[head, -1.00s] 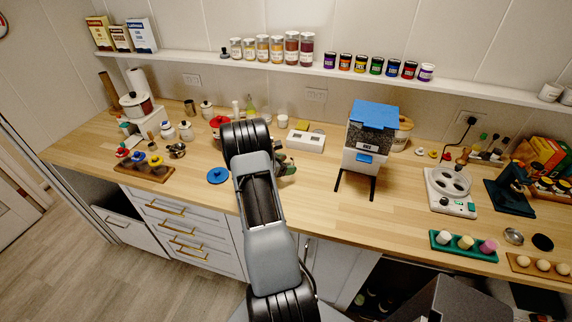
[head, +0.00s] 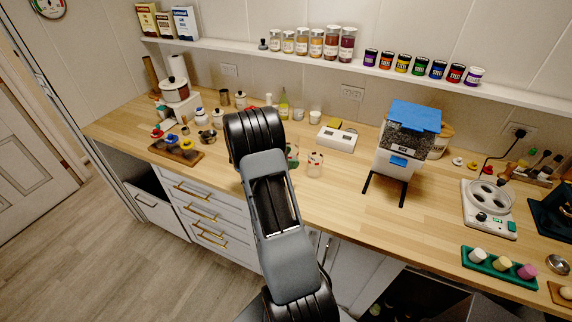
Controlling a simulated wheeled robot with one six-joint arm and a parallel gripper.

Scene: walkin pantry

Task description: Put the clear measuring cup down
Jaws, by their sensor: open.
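A clear cup with red markings (head: 315,164), which looks like the measuring cup, stands upright on the wooden counter (head: 340,205) just right of my arm in the head view. Nothing is seen holding it on its visible side. My arm rises through the middle of the picture, and its upper links hide the counter behind them. My gripper is not clearly seen; it is hidden behind the arm. A small dark green item (head: 292,155) shows between the arm and the cup, and I cannot tell what it is.
A blue-lidded dispenser (head: 405,145) on black legs stands to the right. A wooden tray with colored knobs (head: 176,152) lies at left. The counter in front of the cup is clear.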

